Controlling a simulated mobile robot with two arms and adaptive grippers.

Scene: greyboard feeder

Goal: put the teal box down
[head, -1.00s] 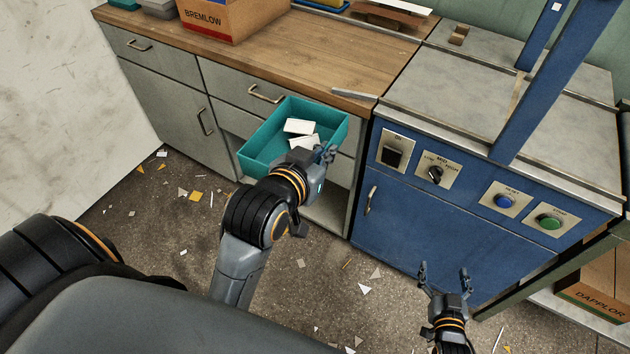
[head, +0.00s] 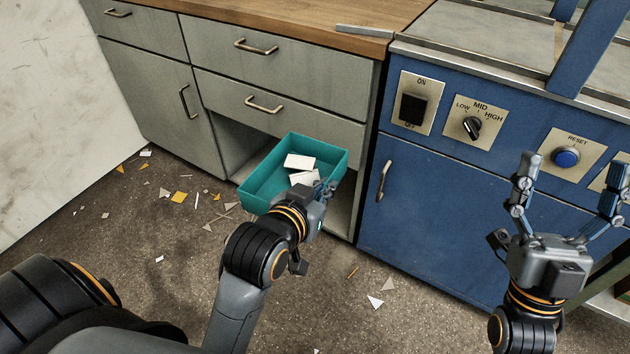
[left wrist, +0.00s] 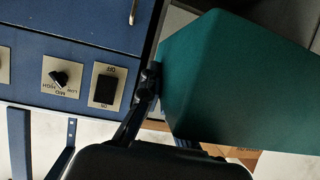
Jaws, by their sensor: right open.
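The teal box (head: 265,186) is open-topped, with white pieces (head: 300,162) in it. It hangs roughly level in front of the cabinet's open lower bay; I cannot tell how far it reaches in or whether it touches anything below. My left gripper (head: 326,188) is shut on the box's near right wall; the fingertips are partly hidden. In the left wrist view the box (left wrist: 240,85) fills the right side, with a dark finger against its edge. My right gripper (head: 568,178) is open and empty in front of the blue machine.
The grey cabinet has closed drawers (head: 285,100) above the open bay (head: 245,150). The blue machine (head: 440,210), with switch, dial and reset button, stands right of it. Paper scraps (head: 180,197) litter the floor. The wooden counter (head: 290,18) is above.

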